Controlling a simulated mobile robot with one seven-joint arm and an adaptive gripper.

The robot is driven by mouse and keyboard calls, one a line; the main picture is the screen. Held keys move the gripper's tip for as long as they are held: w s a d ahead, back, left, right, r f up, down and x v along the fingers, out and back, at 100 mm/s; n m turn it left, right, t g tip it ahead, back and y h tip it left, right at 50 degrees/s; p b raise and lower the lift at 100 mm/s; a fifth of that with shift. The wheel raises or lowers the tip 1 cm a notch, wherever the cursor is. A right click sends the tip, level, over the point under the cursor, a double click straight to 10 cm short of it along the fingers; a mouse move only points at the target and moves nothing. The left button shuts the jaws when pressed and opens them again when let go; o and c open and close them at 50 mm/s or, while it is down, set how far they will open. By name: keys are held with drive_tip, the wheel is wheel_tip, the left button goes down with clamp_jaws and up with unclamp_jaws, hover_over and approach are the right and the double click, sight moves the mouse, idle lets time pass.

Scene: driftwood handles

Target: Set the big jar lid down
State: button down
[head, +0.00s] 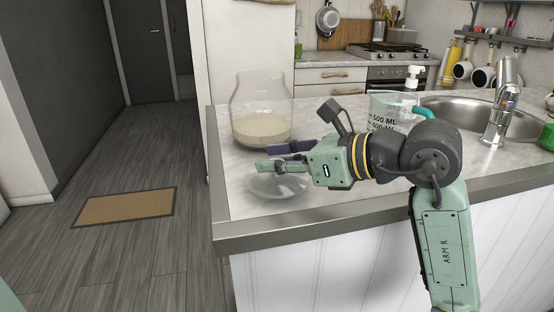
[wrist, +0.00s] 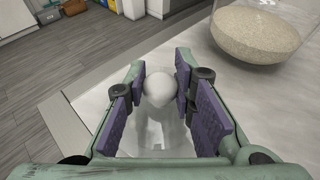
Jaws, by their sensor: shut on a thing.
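The big jar lid (head: 280,186) is clear glass, disc-shaped, and shows under my gripper's fingers near the counter's left end in the head view. In the wrist view its pale round knob (wrist: 160,89) sits between the purple finger pads, and its clear body below is faint. My gripper (head: 266,158) is shut on the lid. It also shows in the wrist view (wrist: 162,92). The lid is low over the counter; I cannot tell whether it touches. The big glass jar (head: 262,106) stands open behind the gripper, partly filled with a pale grainy substance.
The counter (head: 240,205) ends in a metal edge close in front of and left of the lid. A measuring jug (head: 391,108) stands right, behind my arm. The sink (head: 470,112) and faucet (head: 501,105) are farther right.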

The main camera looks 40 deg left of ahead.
drive_tip(key=shift+f, duration=0.25)
drive_tip(key=shift+f, duration=0.15)
drive_tip(key=c, duration=1.4)
unclamp_jaws()
drive_tip(key=shift+o, duration=0.2)
drive_tip(key=shift+d+r, duration=0.15)
drive_tip(key=shift+r, duration=0.1)
drive_tip(key=b+v, duration=0.1)
drive_tip(key=v, duration=1)
drive_tip(key=shift+d+r+b, duration=0.15)
drive_tip(key=shift+d+b, duration=0.2)
